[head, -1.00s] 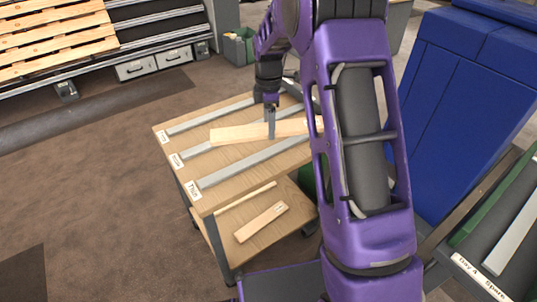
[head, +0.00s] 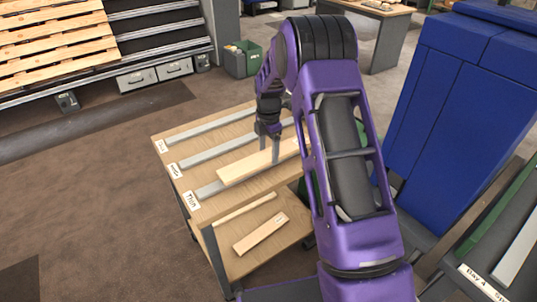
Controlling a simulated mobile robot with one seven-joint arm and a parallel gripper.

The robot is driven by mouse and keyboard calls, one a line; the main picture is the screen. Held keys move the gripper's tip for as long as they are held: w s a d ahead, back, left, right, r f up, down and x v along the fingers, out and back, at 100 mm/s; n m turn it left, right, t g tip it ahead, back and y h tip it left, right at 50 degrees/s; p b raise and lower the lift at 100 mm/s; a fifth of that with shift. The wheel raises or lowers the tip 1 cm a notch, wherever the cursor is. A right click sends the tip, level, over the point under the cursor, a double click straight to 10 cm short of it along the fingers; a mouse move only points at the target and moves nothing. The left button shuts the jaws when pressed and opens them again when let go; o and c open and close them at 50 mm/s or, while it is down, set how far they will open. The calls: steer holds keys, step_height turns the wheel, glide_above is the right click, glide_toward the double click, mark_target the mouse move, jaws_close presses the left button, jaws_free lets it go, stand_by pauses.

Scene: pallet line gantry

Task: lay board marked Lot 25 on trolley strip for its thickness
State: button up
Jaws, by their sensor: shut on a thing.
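My gripper (head: 270,151) is shut on a pale wooden board (head: 240,172) above the trolley (head: 240,125). The trolley top has three grey strips with white labels at their left ends. The front strip (head: 207,190) has a label (head: 192,200) that reads "Thin". The middle strip (head: 205,156) and back strip (head: 210,126) have labels too small to read surely. The board lies along the front strip's line and hides much of it. I cannot tell whether it touches. No Lot mark shows on it.
The trolley's lower shelf holds a narrow board (head: 245,210) and a wider board (head: 260,232) with a small mark. Blue padded panels (head: 440,115) stand at the right. A rack labelled "Bay 4" (head: 475,275) is at the lower right. Floor left of the trolley is clear.

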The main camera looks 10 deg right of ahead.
mark_target(268, 155)
steer(key=shift+f, duration=0.55)
steer(key=shift+f, duration=0.2)
steer(key=o, duration=1.4)
steer(key=shift+r, duration=0.15)
step_height(268, 155, up, 12)
steer(key=shift+r+p, duration=0.1)
steer(key=shift+p, duration=0.75)
